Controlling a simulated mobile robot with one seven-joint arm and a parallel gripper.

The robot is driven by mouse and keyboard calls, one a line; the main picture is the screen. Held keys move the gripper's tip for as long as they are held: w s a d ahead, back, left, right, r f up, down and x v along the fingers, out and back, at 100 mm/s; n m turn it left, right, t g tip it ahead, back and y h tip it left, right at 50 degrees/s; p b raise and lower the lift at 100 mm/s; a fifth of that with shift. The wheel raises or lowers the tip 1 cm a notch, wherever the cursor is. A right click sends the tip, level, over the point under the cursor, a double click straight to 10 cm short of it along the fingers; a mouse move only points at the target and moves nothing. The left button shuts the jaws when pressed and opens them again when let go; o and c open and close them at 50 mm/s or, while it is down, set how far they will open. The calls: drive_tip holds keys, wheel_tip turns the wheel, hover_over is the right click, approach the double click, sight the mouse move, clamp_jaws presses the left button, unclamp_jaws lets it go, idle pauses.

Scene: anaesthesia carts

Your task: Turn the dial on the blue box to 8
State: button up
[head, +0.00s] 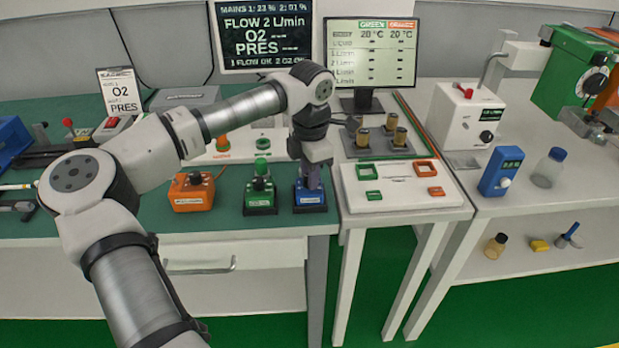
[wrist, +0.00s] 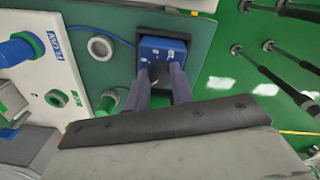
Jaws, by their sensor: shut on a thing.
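The blue box (head: 310,206) sits at the front right edge of the green-topped bench, at the end of a row of small boxes. My gripper (head: 312,184) points down on it from above. In the wrist view the box's blue top (wrist: 162,45) shows small white marks around a dark round dial (wrist: 159,71). The two fingers of my gripper (wrist: 161,82) are on either side of the dial and shut on it. The marks are too small to read, and my fingers hide part of the dial, so I cannot tell its setting.
A green box (head: 260,197) and an orange box (head: 191,192) stand to the left. A white panel table (head: 405,196) adjoins on the right. Further right are a blue device with a display (head: 501,171) and a blue-capped bottle (head: 548,169).

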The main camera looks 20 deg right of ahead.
drive_tip(key=m+b, duration=0.1)
drive_tip(key=m, duration=0.4)
drive_tip(key=shift+m, duration=0.4)
drive_tip(key=m, duration=0.6)
drive_tip(key=shift+a+b, duration=0.1)
drive_tip(key=shift+b, duration=0.2)
drive_tip(key=m, duration=0.6)
drive_tip(key=shift+m, duration=0.3)
drive_tip(key=m, duration=0.5)
drive_tip(key=shift+m+g, duration=0.3)
drive_tip(key=o, duration=1)
drive_tip(key=shift+r, duration=0.1)
